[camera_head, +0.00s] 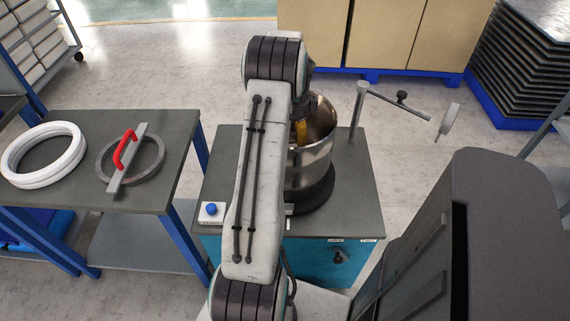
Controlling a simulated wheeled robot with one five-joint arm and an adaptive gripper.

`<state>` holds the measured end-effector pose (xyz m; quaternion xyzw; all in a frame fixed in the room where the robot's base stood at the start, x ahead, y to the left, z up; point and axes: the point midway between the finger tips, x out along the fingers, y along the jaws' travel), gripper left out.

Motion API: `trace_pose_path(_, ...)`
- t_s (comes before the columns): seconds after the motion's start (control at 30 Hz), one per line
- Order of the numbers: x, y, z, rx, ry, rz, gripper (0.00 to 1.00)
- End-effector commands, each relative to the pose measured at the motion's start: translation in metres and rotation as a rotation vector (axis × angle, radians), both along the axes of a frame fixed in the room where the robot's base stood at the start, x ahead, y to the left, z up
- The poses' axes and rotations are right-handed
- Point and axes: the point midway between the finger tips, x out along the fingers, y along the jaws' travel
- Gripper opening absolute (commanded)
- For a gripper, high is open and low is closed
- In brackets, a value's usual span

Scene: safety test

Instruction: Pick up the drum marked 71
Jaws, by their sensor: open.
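No drum with a readable 71 shows. An open steel drum or pot (312,163) stands upright on a dark round base (315,193) on the grey-topped bench (352,205), partly hidden behind my arm. No marking is legible on it. A small yellow-orange part (301,131) shows inside its mouth beside my arm; I cannot tell whether it belongs to my gripper. My arm rises across the middle of the picture and hides the left of the pot. My gripper's fingertips cannot be made out.
A post with a bent arm (362,100) rises at the bench's back right. A box with a blue button (211,210) sits front left. The left table (95,195) holds white rings (43,158) and a grey ring (134,165) with a red-handled bar across it. Cabinets (400,35) stand behind.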

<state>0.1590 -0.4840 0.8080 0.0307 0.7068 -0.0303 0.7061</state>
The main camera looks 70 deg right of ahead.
Motion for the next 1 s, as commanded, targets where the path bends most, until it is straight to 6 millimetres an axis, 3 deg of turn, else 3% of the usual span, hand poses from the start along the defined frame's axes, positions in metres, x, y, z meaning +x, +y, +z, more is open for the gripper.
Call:
trace_pose_path(0.03,0.000,0.000,-0.024,0.000,0.000,0.000,0.64)
trace_pose_path(0.2,0.000,0.000,-0.051,-0.001,0.000,0.000,0.64)
trace_pose_path(1.0,0.001,-0.001,-0.102,0.002,0.001,0.000,0.64)
